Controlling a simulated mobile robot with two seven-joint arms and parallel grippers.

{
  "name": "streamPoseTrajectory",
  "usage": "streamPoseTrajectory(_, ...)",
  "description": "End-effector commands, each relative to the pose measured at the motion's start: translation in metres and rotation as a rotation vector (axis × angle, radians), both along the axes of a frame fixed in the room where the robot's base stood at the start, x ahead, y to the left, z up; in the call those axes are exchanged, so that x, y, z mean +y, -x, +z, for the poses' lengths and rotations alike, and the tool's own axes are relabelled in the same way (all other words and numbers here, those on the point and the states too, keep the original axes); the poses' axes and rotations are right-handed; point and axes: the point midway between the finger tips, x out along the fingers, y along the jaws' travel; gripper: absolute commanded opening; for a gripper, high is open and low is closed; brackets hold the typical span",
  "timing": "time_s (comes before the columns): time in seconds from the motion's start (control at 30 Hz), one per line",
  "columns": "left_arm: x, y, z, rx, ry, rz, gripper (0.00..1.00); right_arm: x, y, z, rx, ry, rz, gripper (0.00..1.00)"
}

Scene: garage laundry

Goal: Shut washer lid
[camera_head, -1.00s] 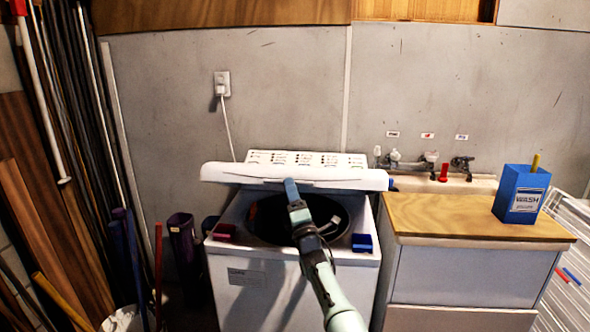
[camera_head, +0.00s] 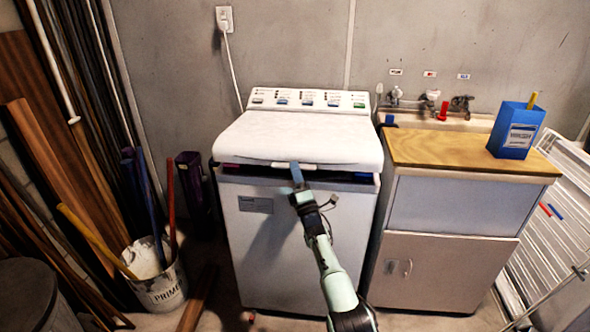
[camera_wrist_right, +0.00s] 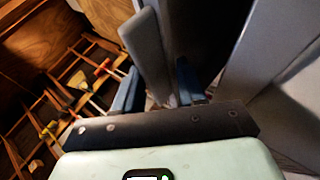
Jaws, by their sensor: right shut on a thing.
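The washer (camera_head: 300,245) is a white top-loader against the wall. Its white lid (camera_head: 300,135) is lowered almost flat, and a dark gap shows along its front edge. My right gripper (camera_head: 297,174) is at the middle of the lid's front edge, shut on the lid's handle (camera_head: 308,166). In the right wrist view, a pale bar stands between the two blue fingers of my right gripper (camera_wrist_right: 157,88). The tub is hidden under the lid. My left gripper is not in view.
Slivers of a red thing (camera_head: 231,166) and a blue thing (camera_head: 362,175) show in the gap under the lid. A wooden-topped cabinet (camera_head: 440,150) with a blue wash box (camera_head: 515,130) stands close on the right. A bucket (camera_head: 160,285) of poles stands at left.

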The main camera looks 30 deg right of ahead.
Motion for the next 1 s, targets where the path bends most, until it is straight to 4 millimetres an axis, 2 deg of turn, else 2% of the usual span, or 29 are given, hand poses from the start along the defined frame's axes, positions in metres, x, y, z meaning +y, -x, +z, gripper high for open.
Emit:
streamPoseTrajectory(0.03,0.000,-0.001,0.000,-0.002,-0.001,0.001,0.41,-0.007,-0.001,-0.009,0.022,-0.019,-0.007,0.00)
streamPoseTrajectory(0.37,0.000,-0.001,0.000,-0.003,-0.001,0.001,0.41,-0.007,-0.001,-0.008,0.020,-0.020,-0.008,0.00)
streamPoseTrajectory(0.4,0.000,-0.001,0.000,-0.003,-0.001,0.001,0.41,-0.008,0.000,-0.008,0.020,-0.020,-0.008,0.47)
streamPoseTrajectory(0.43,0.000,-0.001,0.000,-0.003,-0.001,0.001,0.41,-0.008,-0.001,-0.007,0.021,-0.020,-0.008,0.57)
streamPoseTrajectory(0.87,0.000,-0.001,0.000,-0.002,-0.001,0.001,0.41,-0.006,-0.001,-0.005,0.019,-0.014,-0.009,0.57)
streamPoseTrajectory(1.0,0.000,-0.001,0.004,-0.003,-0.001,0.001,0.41,-0.005,0.000,0.004,0.016,-0.013,-0.008,0.57)
